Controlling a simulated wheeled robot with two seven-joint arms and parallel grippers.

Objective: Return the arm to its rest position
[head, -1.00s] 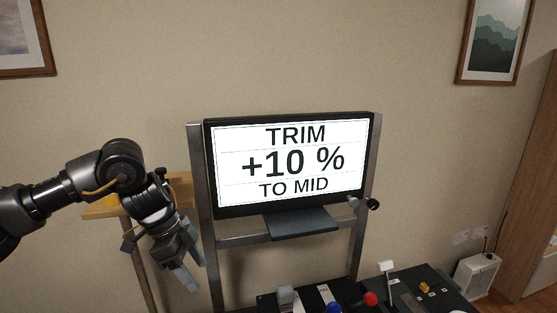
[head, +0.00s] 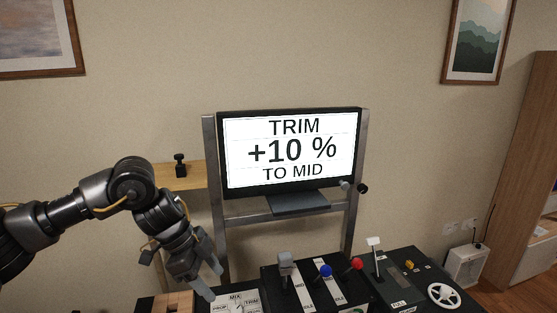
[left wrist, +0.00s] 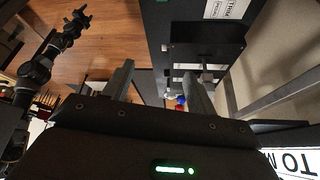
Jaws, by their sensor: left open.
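My left gripper (head: 207,279) is at the lower left in the head view, in front of the metal stand and above the left end of the panels. Its fingers point down and to the right. In the left wrist view its two fingers (left wrist: 160,88) stand apart with nothing held between them. My left arm reaches in from the left, bent at the elbow. Another dark arm, apparently my right one, shows at the upper left of the left wrist view, with its end (left wrist: 76,24) too small to read.
A screen (head: 290,150) reads "TRIM +10 % TO MID". Below it are a grey-handled lever (head: 285,262), a blue knob (head: 325,271), a red knob (head: 357,264), a white-topped lever (head: 374,242) and a white wheel (head: 444,296). A wooden shelf (head: 190,183) stands behind my arm.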

